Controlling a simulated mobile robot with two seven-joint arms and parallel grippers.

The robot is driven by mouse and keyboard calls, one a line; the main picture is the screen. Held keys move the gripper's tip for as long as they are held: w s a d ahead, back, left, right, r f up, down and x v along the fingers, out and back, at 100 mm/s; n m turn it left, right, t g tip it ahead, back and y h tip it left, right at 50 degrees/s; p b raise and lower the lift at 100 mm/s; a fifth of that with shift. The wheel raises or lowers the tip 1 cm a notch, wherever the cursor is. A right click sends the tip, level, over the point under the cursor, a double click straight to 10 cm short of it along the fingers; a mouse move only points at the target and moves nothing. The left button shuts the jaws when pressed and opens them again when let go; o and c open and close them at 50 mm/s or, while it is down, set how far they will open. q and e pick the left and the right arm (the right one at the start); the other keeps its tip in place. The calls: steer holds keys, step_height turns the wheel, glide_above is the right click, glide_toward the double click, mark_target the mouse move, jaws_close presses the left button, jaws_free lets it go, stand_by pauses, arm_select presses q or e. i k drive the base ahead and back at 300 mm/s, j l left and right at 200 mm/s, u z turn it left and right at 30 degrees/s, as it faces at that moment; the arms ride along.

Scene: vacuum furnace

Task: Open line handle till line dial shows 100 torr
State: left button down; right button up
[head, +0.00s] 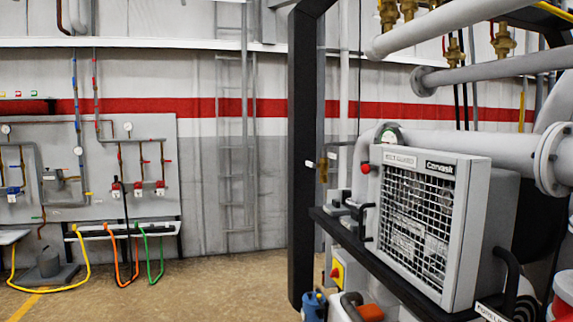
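Neither of my grippers is in view. No handle or dial can be read as the line handle or line dial. Several small valves with red handles (138,186) and a white round gauge (128,127) are on the wall panel at the left; that gauge's reading is also too small to tell.
A grey caged unit (419,226) stands on a black frame (303,150) at the right, under large grey pipes (465,147). Orange, green and yellow hoses (82,262) hang to the floor at the left. The brown floor (225,285) is clear in the middle.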

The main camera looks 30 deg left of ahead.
mark_target(309, 164)
steer(key=i+j+u, duration=0.15)
steer(key=j, duration=0.3)
steer(key=i+j+u, duration=0.15)
steer(key=i+j, duration=0.15)
steer(key=i+j+u, duration=0.1)
steer(key=i+j, duration=0.15)
steer(key=j, duration=0.2)
steer(key=i+j+u, duration=0.1)
steer(key=i+u, duration=0.3)
steer(key=i, duration=0.45)
steer(key=i+l+u, duration=0.1)
steer(key=i+u, duration=0.35)
steer(key=i, duration=0.35)
